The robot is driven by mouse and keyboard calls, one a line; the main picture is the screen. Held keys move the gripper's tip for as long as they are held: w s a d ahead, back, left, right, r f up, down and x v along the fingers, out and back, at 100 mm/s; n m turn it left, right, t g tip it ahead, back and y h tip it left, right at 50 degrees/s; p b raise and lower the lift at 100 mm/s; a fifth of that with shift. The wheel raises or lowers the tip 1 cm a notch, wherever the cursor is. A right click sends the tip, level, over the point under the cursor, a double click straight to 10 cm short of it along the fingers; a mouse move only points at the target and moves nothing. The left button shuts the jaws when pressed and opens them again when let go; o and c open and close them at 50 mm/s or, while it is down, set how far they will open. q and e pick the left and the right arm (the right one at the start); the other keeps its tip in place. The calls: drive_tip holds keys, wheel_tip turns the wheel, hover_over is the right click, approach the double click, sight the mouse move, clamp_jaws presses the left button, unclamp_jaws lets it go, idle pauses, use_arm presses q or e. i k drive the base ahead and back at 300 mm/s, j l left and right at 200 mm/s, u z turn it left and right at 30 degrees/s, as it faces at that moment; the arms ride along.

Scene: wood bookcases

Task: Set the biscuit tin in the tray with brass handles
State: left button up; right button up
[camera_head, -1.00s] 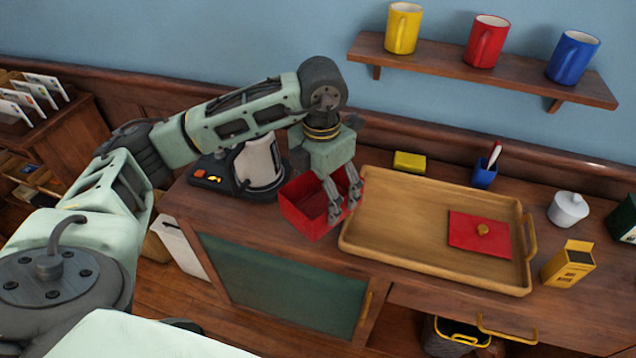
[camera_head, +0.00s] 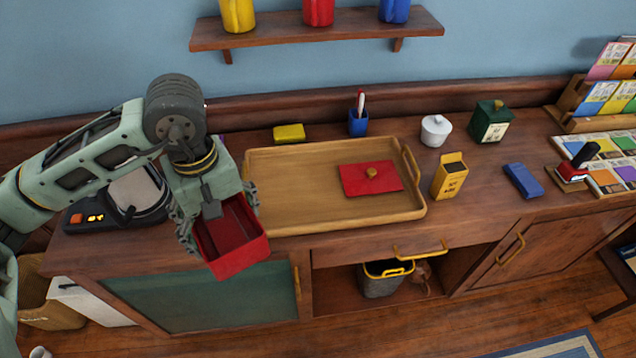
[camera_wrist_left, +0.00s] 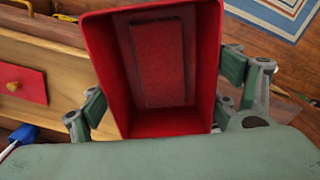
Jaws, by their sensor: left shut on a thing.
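The biscuit tin (camera_head: 240,262) is a red, open, rectangular box, tilted, held over the counter's front edge just left of the tray. My left gripper (camera_head: 218,218) is shut on it, with a finger at each side. In the left wrist view the tin (camera_wrist_left: 158,62) shows its empty inside between the fingers. The wooden tray with brass handles (camera_head: 290,217) lies on the counter, right of the tin. A red lid (camera_head: 353,184) with a brass knob lies in its right part. The tray's left end is partly hidden behind my gripper. My right gripper is not in view.
A yellow box (camera_head: 450,180) stands just right of the tray. A yellow block (camera_head: 289,133) and a blue pen cup (camera_head: 358,123) stand behind it. A coffee-maker-like appliance (camera_head: 100,212) is behind my left arm. The tray's left and middle look clear.

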sight(292, 188)
drive_tip(key=i+l+u, duration=0.2)
drive_tip(key=l, duration=0.2)
drive_tip(key=i+l+u, duration=0.25)
drive_tip(key=l, duration=0.15)
drive_tip(key=l+u, duration=0.2)
drive_tip(key=l, duration=0.25)
drive_tip(key=i+l+u, duration=0.2)
drive_tip(key=l, duration=0.25)
drive_tip(key=l+u, duration=0.25)
drive_tip(key=l, duration=0.25)
